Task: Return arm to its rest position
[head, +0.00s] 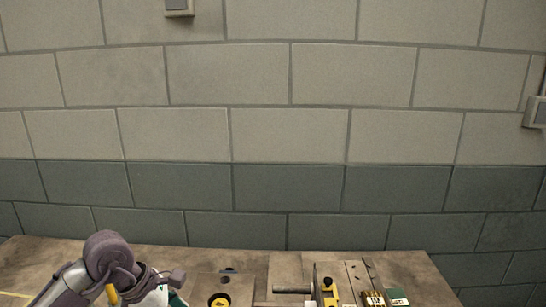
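My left arm (108,254) comes in at the bottom left, over the left part of the bench (40,254). Its bent joint and wrist links show; I make out no fingers, and the picture's lower edge cuts off what lies below the wrist. My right arm and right gripper are not in view.
A block with a round yellow part (219,300) lies right of my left arm. Further right are a yellow-and-black piece (328,288), a brass-coloured piece (374,298) and a green-and-white piece (398,297). A block wall (260,135) stands behind the bench.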

